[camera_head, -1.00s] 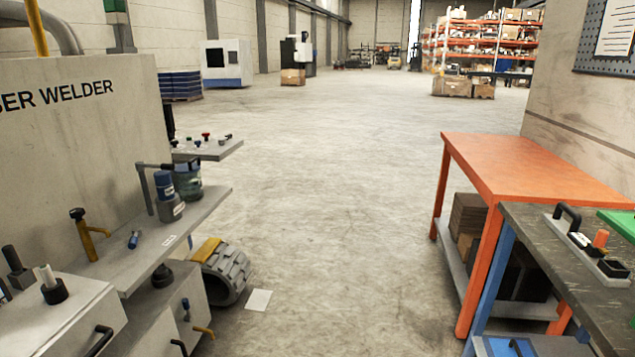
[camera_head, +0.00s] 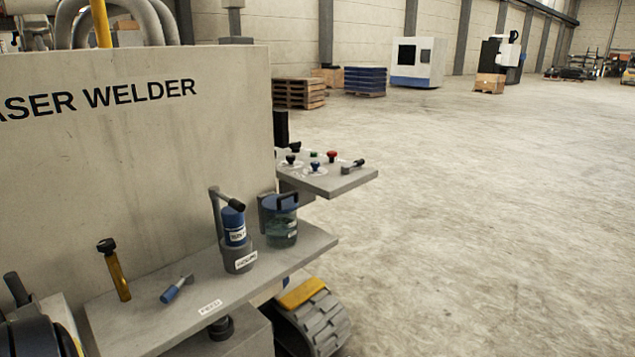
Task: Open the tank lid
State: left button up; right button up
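A clear tank (camera_head: 282,232) with greenish-blue contents stands at the right end of the grey shelf (camera_head: 255,283), in front of the welder's panel. Its blue lid (camera_head: 272,204) sits on top and looks closed. A black handle (camera_head: 288,197) is on the lid. Left of the tank, a blue-topped bottle (camera_head: 234,229) stands in a grey holder (camera_head: 239,258), with a black lever on a grey post (camera_head: 216,212) behind. Neither of my grippers shows in the view.
A yellow-brown handle with a black knob (camera_head: 118,272) and a small blue tool (camera_head: 174,290) are left on the shelf. A control panel (camera_head: 335,181) with several knobs juts out behind the tank. A tracked wheel (camera_head: 316,325) sits below. Open floor (camera_head: 480,220) lies right.

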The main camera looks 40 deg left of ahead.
aim_at(279, 204)
jog(key=i, duration=1.95)
jog(key=u, duration=1.2)
